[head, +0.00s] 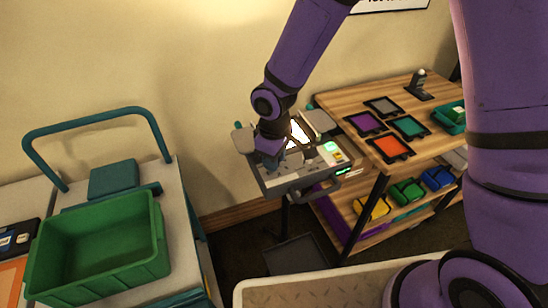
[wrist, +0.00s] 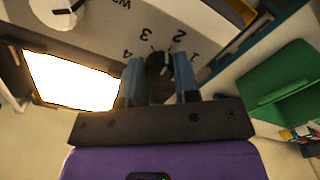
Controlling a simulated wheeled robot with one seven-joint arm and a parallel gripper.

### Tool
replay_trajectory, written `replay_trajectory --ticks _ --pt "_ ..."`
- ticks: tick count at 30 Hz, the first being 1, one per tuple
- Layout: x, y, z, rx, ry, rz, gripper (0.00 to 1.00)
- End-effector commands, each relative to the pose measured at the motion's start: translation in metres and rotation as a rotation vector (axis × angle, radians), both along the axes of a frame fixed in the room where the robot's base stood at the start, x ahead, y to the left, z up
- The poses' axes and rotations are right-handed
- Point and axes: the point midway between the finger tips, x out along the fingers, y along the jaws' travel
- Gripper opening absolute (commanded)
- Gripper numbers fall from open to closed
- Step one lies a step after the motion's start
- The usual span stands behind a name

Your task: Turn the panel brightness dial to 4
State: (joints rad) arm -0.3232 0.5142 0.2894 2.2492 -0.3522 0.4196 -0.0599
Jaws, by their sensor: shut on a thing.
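The control console (head: 290,183) stands on a post against the wall, with a lit white panel (head: 299,133) that also shows in the wrist view (wrist: 72,80). In the wrist view, a dark dial (wrist: 160,66) sits between the two blue fingers of my gripper (wrist: 160,82), which is shut on it. The numbers 1, 2, 3 and 4 run around the dial, with 4 at the left and 1 at the right. The dial's small white mark appears to point towards 2. In the head view my arm hides the dial.
A green bin (head: 100,262) on a cart stands at left. A wooden shelf (head: 350,106) with coloured trays is at right. A pale-rimmed bed (head: 330,285) is in front.

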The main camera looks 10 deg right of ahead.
Motion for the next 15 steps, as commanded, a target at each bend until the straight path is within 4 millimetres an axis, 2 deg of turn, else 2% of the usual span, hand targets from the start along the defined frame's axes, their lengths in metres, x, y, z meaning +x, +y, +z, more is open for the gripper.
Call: replay_trajectory --ticks 2,3,6,15 --pt "0.0007 0.0003 0.0003 0.001 -0.002 -0.001 0.06" --pt "0.0006 0.0002 0.0003 0.001 -0.002 -0.001 0.36" --pt "0.0006 0.0001 0.0002 0.001 -0.002 -0.001 0.55" --pt "0.001 -0.0005 0.0001 0.0 -0.001 -0.003 0.55"
